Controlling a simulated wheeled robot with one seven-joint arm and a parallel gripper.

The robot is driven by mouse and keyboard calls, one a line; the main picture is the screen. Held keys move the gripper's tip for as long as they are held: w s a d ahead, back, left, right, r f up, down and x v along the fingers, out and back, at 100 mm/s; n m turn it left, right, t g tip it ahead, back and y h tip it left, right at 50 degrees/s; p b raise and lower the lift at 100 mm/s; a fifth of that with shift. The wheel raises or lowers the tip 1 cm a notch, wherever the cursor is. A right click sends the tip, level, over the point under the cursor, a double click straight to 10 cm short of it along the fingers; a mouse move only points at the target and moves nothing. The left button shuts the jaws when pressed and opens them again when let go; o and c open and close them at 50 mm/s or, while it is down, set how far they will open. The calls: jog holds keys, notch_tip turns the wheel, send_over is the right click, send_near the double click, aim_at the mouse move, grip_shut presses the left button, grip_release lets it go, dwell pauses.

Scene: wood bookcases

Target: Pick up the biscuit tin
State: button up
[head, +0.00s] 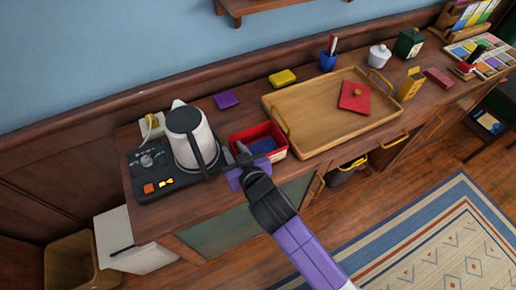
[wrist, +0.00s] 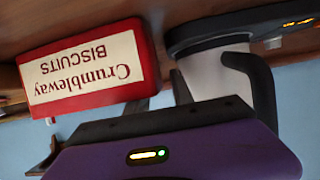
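The biscuit tin (head: 279,153) is a red, open-topped box with a dark blue inside, standing on the wooden counter between the kettle and the tray. In the wrist view the tin (wrist: 88,66) shows upside down at the left, with a cream label reading "Crumbleway Biscuits". My gripper (head: 237,153) is at the tin's near left side, between it and the kettle. In the wrist view my gripper (wrist: 162,98) has its dark fingers apart with nothing between them. The tin lies off to one side of the fingers. Whether a finger touches it I cannot tell.
A white kettle (head: 189,138) on a dark base stands close to the left of my gripper; its black handle (wrist: 262,88) is near in the wrist view. A wooden tray (head: 310,123) holding a red lid (head: 355,97) stands right of the tin. A purple box (head: 226,100) lies behind.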

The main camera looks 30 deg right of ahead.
grip_shut()
jog(key=shift+r, duration=0.1)
dwell(1.2)
